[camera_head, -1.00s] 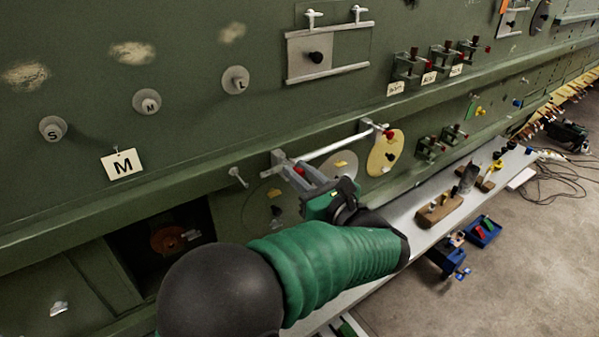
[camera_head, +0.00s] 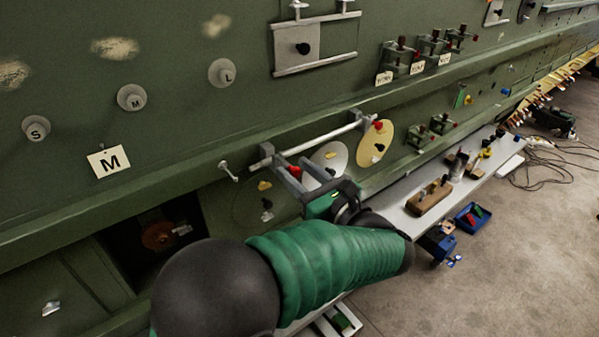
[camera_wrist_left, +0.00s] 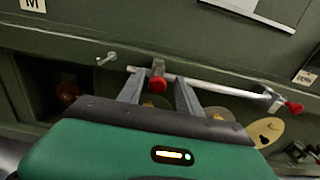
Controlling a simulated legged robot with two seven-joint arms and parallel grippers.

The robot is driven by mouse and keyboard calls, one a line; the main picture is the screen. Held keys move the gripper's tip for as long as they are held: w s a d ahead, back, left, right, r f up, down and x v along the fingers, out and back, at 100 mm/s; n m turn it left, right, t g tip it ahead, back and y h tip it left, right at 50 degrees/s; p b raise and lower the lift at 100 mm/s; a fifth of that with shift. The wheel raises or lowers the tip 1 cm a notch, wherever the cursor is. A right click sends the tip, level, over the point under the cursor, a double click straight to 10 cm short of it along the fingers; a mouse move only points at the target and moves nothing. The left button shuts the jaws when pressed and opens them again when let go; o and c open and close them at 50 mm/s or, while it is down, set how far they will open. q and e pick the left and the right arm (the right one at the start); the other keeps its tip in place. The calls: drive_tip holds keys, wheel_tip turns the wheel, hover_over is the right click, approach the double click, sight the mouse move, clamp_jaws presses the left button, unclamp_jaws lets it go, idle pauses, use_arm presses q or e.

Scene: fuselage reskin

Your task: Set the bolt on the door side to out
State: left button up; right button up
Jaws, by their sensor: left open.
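A pale horizontal rod (camera_head: 330,140) is mounted on the green fuselage side, with a red knob at each end. The left red knob (camera_head: 294,172) also shows in the left wrist view (camera_wrist_left: 157,82). The right red knob (camera_head: 378,125) also shows in the left wrist view (camera_wrist_left: 293,107). My left gripper (camera_head: 290,163) is open at the rod's left end. In the left wrist view its fingers (camera_wrist_left: 159,88) stand on either side of the left knob; I cannot tell whether they touch it. My right gripper is not in view.
Below the rod are a grey disc (camera_head: 329,158) and a yellow disc (camera_head: 375,145). A small pale peg (camera_head: 228,171) sticks out to the left. A dark opening (camera_head: 155,240) lies lower left. A bench (camera_head: 400,215) with blocks and trays runs to the right.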

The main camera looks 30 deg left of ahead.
use_arm(q)
drive_tip(key=b+v, duration=0.4)
drive_tip(key=v, duration=1.3)
drive_tip(key=shift+b, duration=0.35)
drive_tip(key=shift+w+a+f, duration=0.1)
